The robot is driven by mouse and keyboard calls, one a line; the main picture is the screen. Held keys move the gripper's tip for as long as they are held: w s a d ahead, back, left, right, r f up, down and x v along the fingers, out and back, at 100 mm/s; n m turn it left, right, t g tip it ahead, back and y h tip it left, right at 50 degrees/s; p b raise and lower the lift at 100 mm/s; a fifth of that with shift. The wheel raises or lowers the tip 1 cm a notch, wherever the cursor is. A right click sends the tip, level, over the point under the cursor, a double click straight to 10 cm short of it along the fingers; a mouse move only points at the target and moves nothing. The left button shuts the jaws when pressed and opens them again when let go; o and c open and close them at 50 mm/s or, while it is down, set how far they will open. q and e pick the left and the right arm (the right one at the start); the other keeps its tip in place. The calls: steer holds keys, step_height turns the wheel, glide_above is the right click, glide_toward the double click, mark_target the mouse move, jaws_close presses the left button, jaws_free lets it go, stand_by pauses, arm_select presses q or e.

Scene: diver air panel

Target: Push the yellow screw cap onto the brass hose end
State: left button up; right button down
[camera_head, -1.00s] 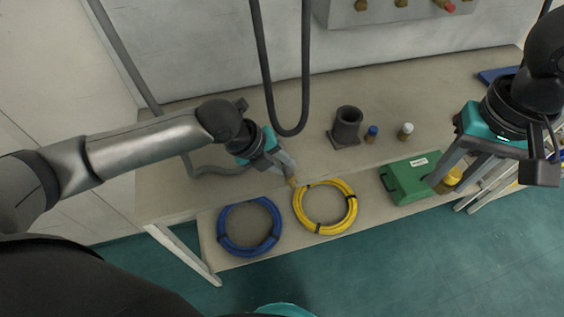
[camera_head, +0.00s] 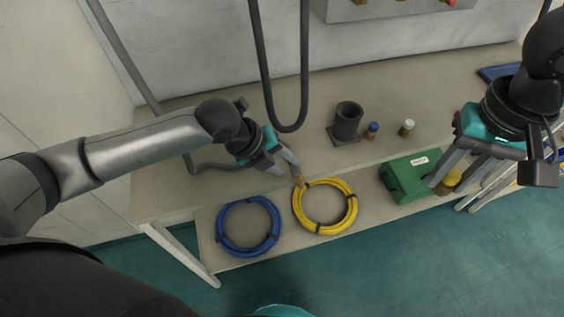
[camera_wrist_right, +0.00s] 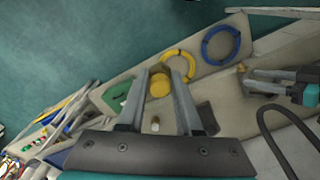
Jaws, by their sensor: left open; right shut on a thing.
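My right gripper (camera_head: 458,182) is shut on the yellow screw cap (camera_head: 452,180) and holds it near the green case, at the right. In the right wrist view the cap (camera_wrist_right: 160,84) sits between the two fingers. My left gripper (camera_head: 291,177) is open, with its fingers spread above the front edge of the bench. The brass hose end (camera_head: 299,181) is at its fingertips; I cannot tell if they touch. The brass end also shows in the right wrist view (camera_wrist_right: 242,68). Cap and brass end are well apart.
A blue hose coil (camera_head: 248,249) and a yellow hose coil (camera_head: 352,212) lie in front. A green case (camera_head: 398,182) is beside the right gripper. A dark holder (camera_head: 347,122), a blue-capped bottle (camera_head: 372,131) and a white-capped bottle (camera_head: 407,128) stand on the bench (camera_head: 225,195).

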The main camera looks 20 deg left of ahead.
arm_select(q)
steer(key=shift+s+a+f, duration=0.35)
steer(key=shift+f, duration=0.2)
steer(key=shift+a+r, duration=0.15)
steer(key=shift+r, duration=0.15)
arm_select(e)
steer(key=shift+r, duration=0.1)
arm_select(q)
steer(key=p+v, duration=0.2)
steer(key=v, duration=1)
steer(key=shift+w+d+r+p, duration=0.25)
steer(key=shift+w+d+p, duration=0.05)
steer(key=shift+d, duration=0.1)
arm_select(e)
step_height(320, 180, up, 2)
steer(key=shift+r, duration=0.2)
